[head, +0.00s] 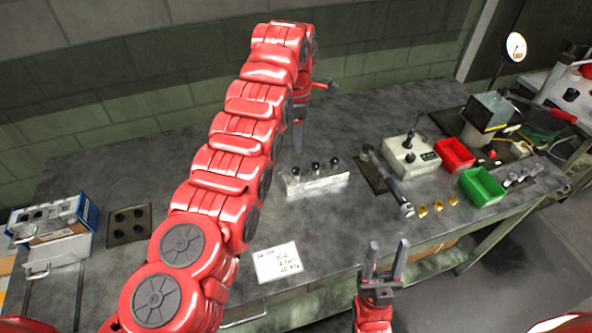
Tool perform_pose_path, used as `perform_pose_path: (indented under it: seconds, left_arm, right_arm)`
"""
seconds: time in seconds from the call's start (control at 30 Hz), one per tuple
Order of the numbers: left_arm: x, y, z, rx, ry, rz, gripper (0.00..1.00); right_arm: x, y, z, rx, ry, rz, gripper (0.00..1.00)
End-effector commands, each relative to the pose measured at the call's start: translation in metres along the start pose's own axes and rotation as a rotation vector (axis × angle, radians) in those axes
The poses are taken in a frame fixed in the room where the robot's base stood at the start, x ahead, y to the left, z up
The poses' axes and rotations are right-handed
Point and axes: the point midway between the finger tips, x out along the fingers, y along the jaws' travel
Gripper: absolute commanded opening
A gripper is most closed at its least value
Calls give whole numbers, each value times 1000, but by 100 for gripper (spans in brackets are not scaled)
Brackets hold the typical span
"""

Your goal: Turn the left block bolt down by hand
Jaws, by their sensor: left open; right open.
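A pale metal block (318,184) stands on the workbench near its middle, with several dark-headed bolts along its top. The left block bolt (295,171) is at the block's left end. My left gripper (298,146) points down behind and above that bolt in the picture; its fingers show almost edge-on, and I see no contact with the bolt. It is open and looks empty. My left arm hides part of the bench left of the block. My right gripper (386,262) is open and empty, pointing up in front of the bench's front edge.
A handwritten note (277,263) lies in front. A dark plate (129,224) lies on the left.

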Motion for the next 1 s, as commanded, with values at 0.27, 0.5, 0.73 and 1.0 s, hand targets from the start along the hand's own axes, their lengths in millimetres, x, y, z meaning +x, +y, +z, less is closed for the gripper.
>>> perform_pose_path:
  seconds: [0.27, 0.5, 0.73, 1.0]
  left_arm:
    - [51, -1, 0, 1, 2, -4, 60]
    - [95, -1, 0, 1, 2, -4, 60]
    - [109, 0, 0, 1, 0, 0, 60]
    - [111, 0, 0, 1, 0, 1, 60]
  right_arm:
    - [25, 1, -4, 0, 1, 0, 50]
    - [33, 2, -6, 0, 1, 0, 50]
    - [35, 2, -6, 0, 1, 0, 50]
    - [34, 2, -6, 0, 1, 0, 50]
